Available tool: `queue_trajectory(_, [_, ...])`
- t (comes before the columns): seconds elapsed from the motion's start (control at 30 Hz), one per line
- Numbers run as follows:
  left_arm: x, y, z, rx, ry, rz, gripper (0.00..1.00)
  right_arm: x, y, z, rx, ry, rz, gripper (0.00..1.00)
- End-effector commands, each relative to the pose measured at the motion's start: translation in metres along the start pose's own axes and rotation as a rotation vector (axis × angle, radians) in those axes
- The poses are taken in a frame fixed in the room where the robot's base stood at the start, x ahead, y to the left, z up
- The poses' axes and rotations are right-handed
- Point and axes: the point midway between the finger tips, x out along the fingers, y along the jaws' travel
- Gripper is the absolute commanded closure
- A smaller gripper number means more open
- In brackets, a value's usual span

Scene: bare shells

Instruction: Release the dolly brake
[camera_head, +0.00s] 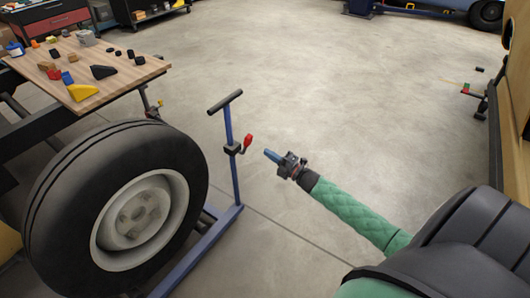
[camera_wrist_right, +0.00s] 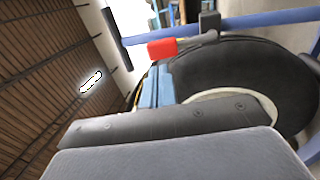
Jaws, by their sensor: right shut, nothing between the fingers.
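The dolly (camera_head: 238,180) is a blue steel frame with an upright post and a dark T-shaped handle (camera_head: 225,103) on top. Its brake lever has a red knob (camera_head: 248,141) and sits on a dark clamp partway up the post. My right gripper (camera_head: 269,154), with blue fingers, is shut and empty, a little to the right of and below the red knob in the head view. In the right wrist view, the red knob (camera_wrist_right: 162,48) shows just beyond the blue fingertips (camera_wrist_right: 156,84); I cannot tell whether they touch. My left gripper is not in view.
A large black tyre (camera_head: 120,205) stands beside the dolly post. A wooden worktable (camera_head: 130,70) with blocks and small parts is at the upper left. The concrete floor (camera_head: 340,85) is open behind and to the right of the post.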

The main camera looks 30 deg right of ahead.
Motion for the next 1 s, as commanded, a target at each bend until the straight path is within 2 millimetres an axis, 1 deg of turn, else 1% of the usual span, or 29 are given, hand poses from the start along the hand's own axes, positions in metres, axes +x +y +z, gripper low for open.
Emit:
queue_trajectory(0.03, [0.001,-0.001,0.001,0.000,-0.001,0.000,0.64,-0.009,-0.001,-0.001,0.001,0.000,-0.001,1.00])
queue_trajectory(0.07, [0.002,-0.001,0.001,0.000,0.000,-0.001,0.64,-0.014,-0.002,-0.001,0.001,0.000,-0.001,1.00])
queue_trajectory(0.2, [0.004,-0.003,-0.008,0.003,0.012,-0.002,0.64,-0.036,-0.002,0.000,0.001,-0.001,-0.002,1.00])
queue_trajectory(0.43, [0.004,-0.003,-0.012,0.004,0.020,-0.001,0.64,-0.064,-0.002,0.000,0.002,-0.001,-0.001,1.00])
queue_trajectory(0.63, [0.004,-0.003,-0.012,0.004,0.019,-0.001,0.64,-0.074,-0.001,0.000,0.001,0.000,0.000,1.00])
queue_trajectory(1.0, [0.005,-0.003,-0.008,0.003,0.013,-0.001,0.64,-0.075,-0.001,0.000,0.001,0.000,0.000,1.00])
